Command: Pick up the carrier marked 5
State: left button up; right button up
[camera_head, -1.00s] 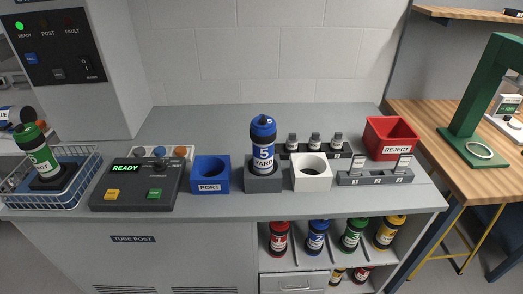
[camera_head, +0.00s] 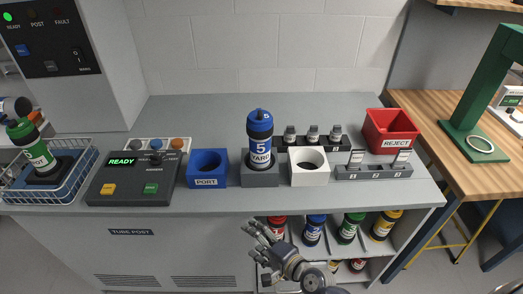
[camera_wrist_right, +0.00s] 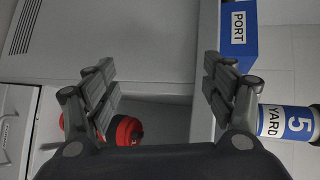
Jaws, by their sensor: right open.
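The carrier marked 5 (camera_head: 260,139) is a blue and white cylinder with a blue cap and a "5 YARD" label. It stands upright in a grey holder (camera_head: 259,178) on the counter. It also shows at the right edge of the right wrist view (camera_wrist_right: 287,122), partly cut off. My right gripper (camera_head: 258,236) is open and empty in front of the counter, below and apart from the carrier. Its two spread fingers also show in the right wrist view (camera_wrist_right: 160,82). My left gripper is not in view.
A blue PORT block (camera_head: 207,170) stands left of the holder and a white block (camera_head: 309,168) right of it. A red REJECT bin (camera_head: 391,130) is farther right. Several carriers, including a green one (camera_head: 348,229), stand on the shelf below the counter edge.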

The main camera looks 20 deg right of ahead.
jog(key=w+r+m+t, duration=0.2)
jog(key=r+m, duration=0.1)
jog(key=r, duration=0.3)
jog(key=w+r+m+t, duration=0.1)
jog(key=w+r+m, duration=0.2)
jog(key=r, duration=0.3)
jog(key=m+t+h, duration=0.3)
jog(key=m+h, duration=0.2)
jog(key=m, duration=1.1)
send_near(265, 152)
jog(key=w, duration=0.5)
jog(key=w+p, duration=0.1)
jog(key=w, duration=0.1)
jog(key=shift+w+a+r, duration=0.15)
jog(key=shift+w+r, duration=0.05)
jog(key=shift+w, duration=0.15)
jog(key=shift+w+a+f, duration=0.1)
jog(key=shift+w+a, duration=0.05)
jog(key=shift+w, duration=0.8)
jog(key=shift+w+a+f, duration=0.1)
jog(key=shift+w+a, duration=0.05)
jog(key=shift+w, duration=0.8)
jog(key=shift+w+a+f, duration=0.1)
jog(key=shift+w+a, duration=0.05)
jog(key=shift+w, duration=0.8)
jog(key=shift+s, duration=0.1)
jog(key=shift+r, duration=0.1)
jog(key=c, duration=1.3)
jog(key=shift+c, duration=0.2)
